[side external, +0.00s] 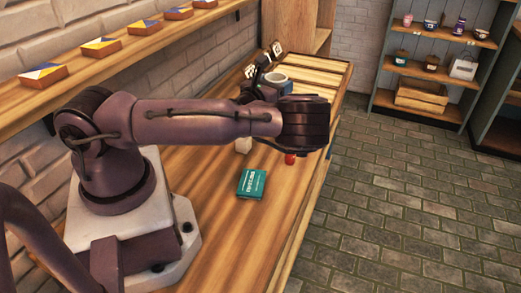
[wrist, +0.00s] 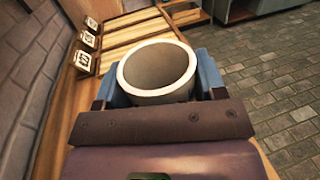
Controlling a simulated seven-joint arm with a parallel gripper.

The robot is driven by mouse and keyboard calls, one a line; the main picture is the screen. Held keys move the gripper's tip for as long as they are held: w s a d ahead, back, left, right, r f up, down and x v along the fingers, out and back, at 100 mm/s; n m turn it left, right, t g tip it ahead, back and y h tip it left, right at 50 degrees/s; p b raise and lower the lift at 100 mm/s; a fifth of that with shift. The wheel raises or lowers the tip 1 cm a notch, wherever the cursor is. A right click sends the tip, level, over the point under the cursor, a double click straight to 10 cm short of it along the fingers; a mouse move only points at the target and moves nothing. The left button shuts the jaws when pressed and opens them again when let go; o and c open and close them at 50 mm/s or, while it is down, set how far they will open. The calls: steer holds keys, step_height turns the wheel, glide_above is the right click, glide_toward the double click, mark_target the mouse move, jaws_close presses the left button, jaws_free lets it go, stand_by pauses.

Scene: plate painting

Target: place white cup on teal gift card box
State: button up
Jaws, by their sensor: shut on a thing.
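The white cup (wrist: 158,53) is upright between the blue fingers of my gripper (wrist: 157,84) in the wrist view, with its open mouth showing. In the side view the cup (side external: 275,77) shows at the far end of the table, partly hidden by my gripper (side external: 270,86). My gripper is shut on the cup. The teal gift card box (side external: 251,184) lies flat on the wooden table, nearer my base than the cup. The box is out of sight in the wrist view. I cannot tell whether the cup touches the table.
A slatted wooden surface (side external: 318,72) lies at the table's far end, with small cards (side external: 277,48) along its left. A small red thing (side external: 290,158) and a pale thing (side external: 243,145) stand partly hidden below my arm. Table (side external: 225,240) around the teal box is clear.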

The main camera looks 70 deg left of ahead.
steer(key=s+d+f+n+g+y, duration=0.1)
steer(key=s+d+f+y, duration=0.1)
steer(key=s+d+f, duration=0.4)
steer(key=n+g+y, duration=0.2)
glide_above(252, 182)
steer(key=shift+f, duration=2.2)
steer(key=shift+f, duration=0.15)
steer(key=o, duration=1)
steer(key=shift+o, duration=0.2)
steer(key=shift+v, duration=2.7)
